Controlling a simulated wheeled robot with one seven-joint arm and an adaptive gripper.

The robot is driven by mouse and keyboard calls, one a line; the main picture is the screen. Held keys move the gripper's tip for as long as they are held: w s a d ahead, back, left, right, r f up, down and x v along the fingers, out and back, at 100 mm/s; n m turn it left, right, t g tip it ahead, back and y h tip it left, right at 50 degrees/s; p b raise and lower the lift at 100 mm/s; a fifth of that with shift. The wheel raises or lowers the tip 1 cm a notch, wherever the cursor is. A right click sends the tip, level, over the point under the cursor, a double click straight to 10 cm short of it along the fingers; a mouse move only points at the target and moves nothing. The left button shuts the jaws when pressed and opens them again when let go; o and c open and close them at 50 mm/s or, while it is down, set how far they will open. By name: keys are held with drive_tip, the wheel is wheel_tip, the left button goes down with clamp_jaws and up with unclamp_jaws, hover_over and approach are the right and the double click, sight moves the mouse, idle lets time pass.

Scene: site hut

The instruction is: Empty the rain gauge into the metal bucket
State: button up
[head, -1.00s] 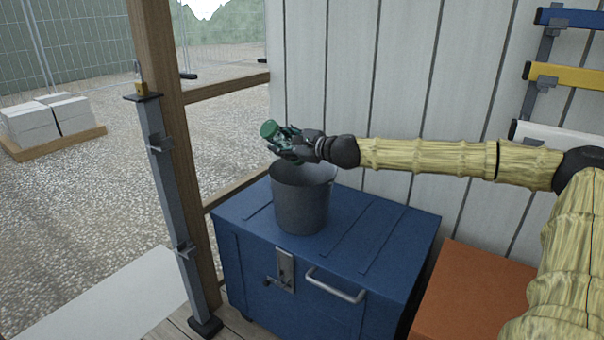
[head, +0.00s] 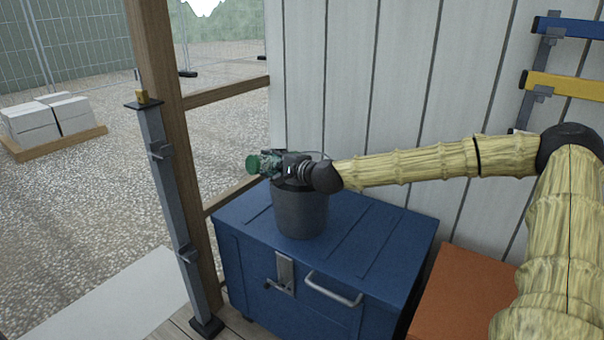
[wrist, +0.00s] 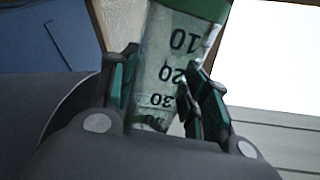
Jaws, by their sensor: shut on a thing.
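The metal bucket (head: 300,215) is dark grey and stands upright on the blue chest. My gripper (head: 274,165) is just above the bucket's rim and hides much of its mouth. It is shut on the rain gauge, whose round green end (head: 254,164) sticks out left, beyond the bucket's left rim. In the wrist view the gauge is a clear tube (wrist: 165,65) with black numbers and a green band at the top, between the two green-padded fingers of my gripper (wrist: 163,90). The gauge lies roughly on its side. I cannot tell whether water is in it.
The blue chest (head: 375,235) has a latch and handle in front. A grey post (head: 170,200) and a wooden upright (head: 160,95) stand to the left. An orange-brown box (head: 455,290) is at the right. A plank wall (head: 400,90) is behind.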

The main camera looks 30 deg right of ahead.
sight(269, 162)
drive_tip(key=shift+a+f+n, duration=0.3)
drive_tip(key=shift+a+n, duration=0.05)
drive_tip(key=shift+n, duration=0.15)
drive_tip(key=shift+s+a+n+h+p, duration=0.1)
drive_tip(key=shift+a+n+h+p, duration=0.4)
drive_tip(key=shift+n+p, duration=0.55)
drive_tip(key=shift+a+f+n+p, duration=0.1)
drive_tip(key=shift+n+p, duration=0.45)
drive_tip(key=shift+s+a+f+n+h, duration=0.15)
drive_tip(key=shift+a+n+h, duration=0.25)
drive_tip(key=shift+a+n, duration=0.25)
drive_tip(key=shift+d+n+h+p, duration=0.15)
drive_tip(key=shift+n+h+p, duration=0.15)
drive_tip(key=shift+n+p, duration=0.55)
drive_tip(key=n, duration=0.2)
drive_tip(key=d+n+t+h, duration=0.1)
drive_tip(key=n, duration=0.1)
drive_tip(key=shift+d, duration=0.15)
drive_tip(key=shift+a+f+n, duration=0.2)
drive_tip(key=shift+f+n, duration=0.3)
drive_tip(key=shift+n, duration=0.2)
drive_tip(key=shift+a+r+n+t+h+p, duration=0.1)
drive_tip(key=shift+r+n+t+h+p, duration=0.25)
drive_tip(key=shift+r+n, duration=0.6)
drive_tip(key=shift+a+r+n+t+h+p, duration=0.15)
drive_tip(key=shift+r+n+p, duration=0.3)
drive_tip(key=shift+r+n, duration=0.5)
drive_tip(key=shift+d+f+n+b, duration=0.2)
drive_tip(key=shift+n+b, duration=0.4)
drive_tip(key=shift+n, duration=0.1)
